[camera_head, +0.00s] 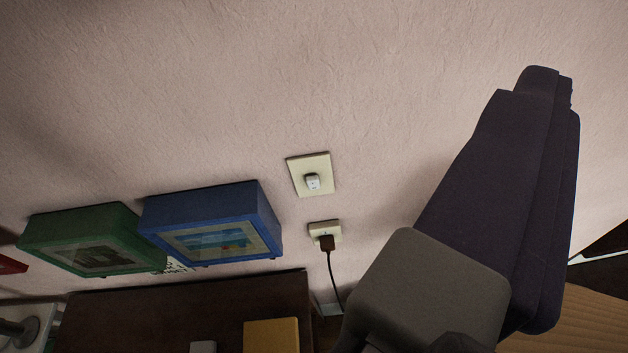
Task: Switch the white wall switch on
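Below the switch, an outlet (317,229) holds a brown plug with a cord (333,272). A blue frame box (215,216) and a green one (90,238) are at left, above a dark cabinet top (180,310) with a yellow block (271,335). The wall around the switch is bare.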

